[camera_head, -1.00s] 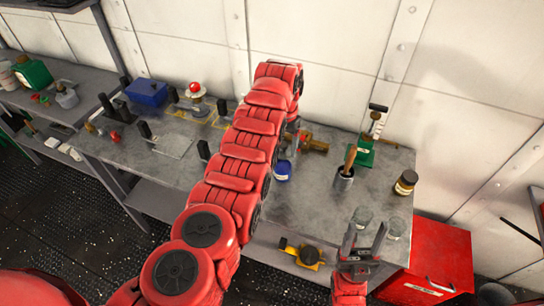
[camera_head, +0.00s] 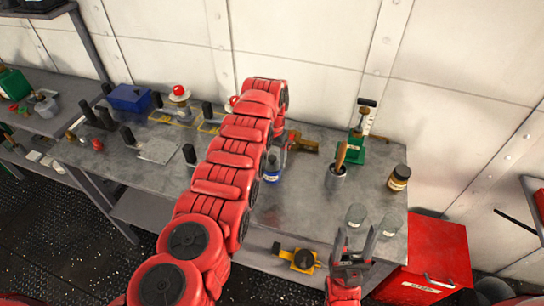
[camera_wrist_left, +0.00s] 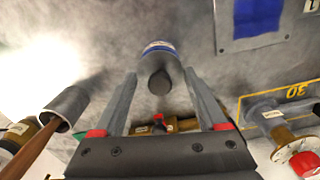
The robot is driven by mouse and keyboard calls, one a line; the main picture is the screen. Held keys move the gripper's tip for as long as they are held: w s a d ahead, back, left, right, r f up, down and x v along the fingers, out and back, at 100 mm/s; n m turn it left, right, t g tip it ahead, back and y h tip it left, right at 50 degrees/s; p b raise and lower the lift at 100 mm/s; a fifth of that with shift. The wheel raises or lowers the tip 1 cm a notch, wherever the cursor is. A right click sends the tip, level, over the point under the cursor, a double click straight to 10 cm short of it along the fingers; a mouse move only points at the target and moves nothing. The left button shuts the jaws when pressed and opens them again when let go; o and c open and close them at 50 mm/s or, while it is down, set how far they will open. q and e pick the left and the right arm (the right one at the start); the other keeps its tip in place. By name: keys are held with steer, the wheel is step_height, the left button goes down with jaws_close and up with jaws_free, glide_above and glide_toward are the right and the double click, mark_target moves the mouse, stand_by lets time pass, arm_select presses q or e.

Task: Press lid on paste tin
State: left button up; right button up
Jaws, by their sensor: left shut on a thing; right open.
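The paste tin (camera_head: 271,177) with its blue band stands on the grey workbench in the head view, partly hidden by my left arm. In the left wrist view the blue-banded tin (camera_wrist_left: 160,47) lies just beyond the fingertips. A grey lid with a dark round knob (camera_wrist_left: 160,83) sits between the fingers, in line with the tin. My left gripper (camera_wrist_left: 160,78) is shut on this lid. Whether the lid is seated or only just above the tin cannot be told. My right gripper (camera_head: 356,236) is open and empty at the bench's front edge.
Two clear glasses (camera_head: 356,215) stand close to my right gripper. A cup with a wooden handle (camera_head: 336,177), a green-based press (camera_head: 352,150) and an amber jar (camera_head: 399,178) stand right of the tin. A brass fitting (camera_head: 302,145) lies behind it.

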arm_select(q)
steer(key=shift+r+p, duration=0.1)
steer(key=shift+p, duration=0.3)
stand_by(0.5)
steer(key=shift+f+b, duration=0.25)
steer(key=shift+b, duration=0.15)
stand_by(1.5)
steer(key=o, duration=1.2)
steer(key=shift+o, duration=0.2)
